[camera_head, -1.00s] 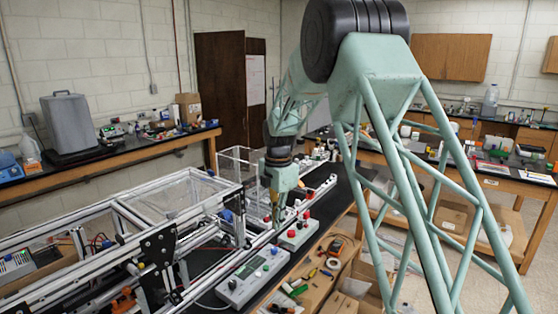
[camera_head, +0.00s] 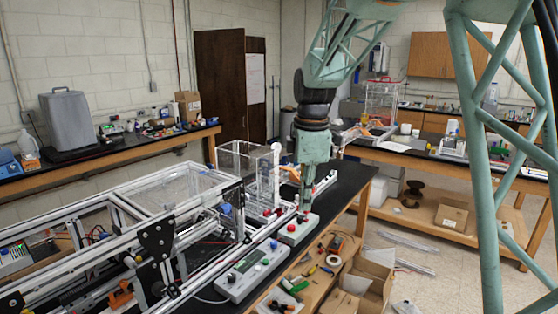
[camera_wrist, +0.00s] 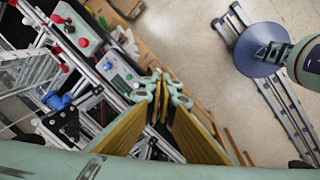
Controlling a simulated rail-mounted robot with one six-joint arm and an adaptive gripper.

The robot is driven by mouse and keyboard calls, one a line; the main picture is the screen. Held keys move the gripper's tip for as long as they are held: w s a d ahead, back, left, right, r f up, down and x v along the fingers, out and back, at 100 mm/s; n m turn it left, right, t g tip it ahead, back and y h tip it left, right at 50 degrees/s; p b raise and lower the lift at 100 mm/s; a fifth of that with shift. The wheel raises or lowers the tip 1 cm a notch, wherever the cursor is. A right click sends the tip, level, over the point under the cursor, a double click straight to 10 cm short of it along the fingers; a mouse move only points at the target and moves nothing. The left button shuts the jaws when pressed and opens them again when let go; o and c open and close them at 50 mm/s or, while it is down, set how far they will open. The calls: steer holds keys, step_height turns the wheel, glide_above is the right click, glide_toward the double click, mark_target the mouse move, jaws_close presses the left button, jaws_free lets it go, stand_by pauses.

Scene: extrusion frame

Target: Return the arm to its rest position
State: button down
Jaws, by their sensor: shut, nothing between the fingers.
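My arm is green with dark joints. In the head view it reaches down from the upper right. My gripper (camera_head: 305,205) points down above the black bench, close to the grey control box with a red button (camera_head: 297,230); I cannot tell whether they touch. In the wrist view my gripper (camera_wrist: 164,80) has its fingertips together, with yellow inner pads and nothing between them.
A metal extrusion frame (camera_head: 160,195) with clear panels fills the lower left. A second grey control box (camera_head: 252,270) lies nearer. A lower wooden shelf holds tools, and cardboard boxes (camera_head: 372,285) stand beside it.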

steer(key=s+d+r+m+t+b, duration=0.15)
steer(key=s+d+m, duration=0.25)
steer(key=s, duration=0.8)
steer(key=s+d+r+m+b, duration=0.1)
steer(key=s+d+m+b, duration=0.3)
steer(key=s, duration=0.7)
steer(key=s+d+r+m+b, duration=0.2)
steer(key=s+d+m, duration=0.25)
steer(key=s, duration=0.75)
steer(key=s+f+m+b, duration=0.1)
steer(key=s+f+m, duration=0.2)
steer(key=s, duration=0.3)
steer(key=s+d+f+m+t+b, duration=0.1)
steer(key=s+f+m, duration=0.2)
steer(key=s, duration=0.4)
steer(key=shift+f, duration=0.25)
